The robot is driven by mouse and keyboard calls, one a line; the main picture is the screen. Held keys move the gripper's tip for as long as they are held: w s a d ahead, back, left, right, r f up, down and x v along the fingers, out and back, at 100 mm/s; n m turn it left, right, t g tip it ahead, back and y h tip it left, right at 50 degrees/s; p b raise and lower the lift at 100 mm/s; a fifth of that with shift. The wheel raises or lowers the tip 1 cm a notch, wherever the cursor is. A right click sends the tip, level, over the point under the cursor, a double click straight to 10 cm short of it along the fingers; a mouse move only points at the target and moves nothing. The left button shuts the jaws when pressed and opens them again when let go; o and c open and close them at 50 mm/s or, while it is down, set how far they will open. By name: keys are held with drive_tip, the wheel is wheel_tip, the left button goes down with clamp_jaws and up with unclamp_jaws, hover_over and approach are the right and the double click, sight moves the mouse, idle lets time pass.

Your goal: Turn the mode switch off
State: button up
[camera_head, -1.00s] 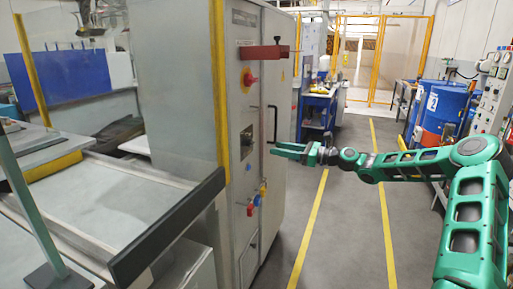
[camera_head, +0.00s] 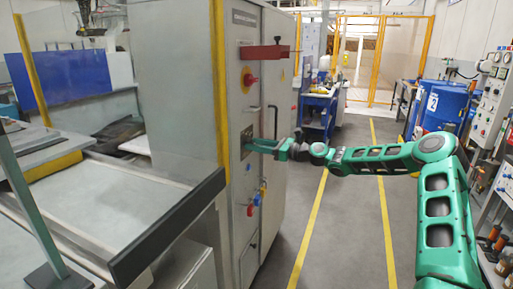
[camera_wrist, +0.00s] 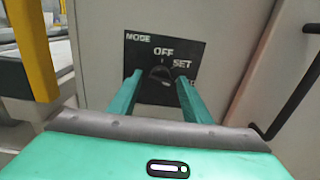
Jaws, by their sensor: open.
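The mode switch (camera_wrist: 160,73) is a dark rotary knob on a black plate (camera_wrist: 140,48) marked MODE, OFF and SET. The plate sits on the front of a grey cabinet (camera_head: 178,80). My gripper (camera_wrist: 157,92) is open, with one green finger on each side of the knob in the wrist view. I cannot tell whether the fingers touch it. In the head view my gripper (camera_head: 250,142) reaches the cabinet front at the plate and partly covers it. The knob's exact pointing is hard to read.
A black vertical handle (camera_head: 271,122) is just right of the plate, also in the wrist view (camera_wrist: 295,100). A red knob (camera_head: 250,79) and red bar (camera_head: 264,53) are above. Coloured knobs (camera_head: 252,208) are below. The yellow-lined aisle (camera_head: 345,215) is clear floor.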

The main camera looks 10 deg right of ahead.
drive_tip(key=shift+c, duration=0.5)
drive_tip(key=c, duration=0.9)
drive_tip(key=shift+o, duration=0.2)
drive_tip(key=shift+d, duration=0.1)
drive_tip(key=n, duration=1.9)
drive_tip(key=shift+a+n, duration=0.2)
drive_tip(key=shift+n, duration=0.1)
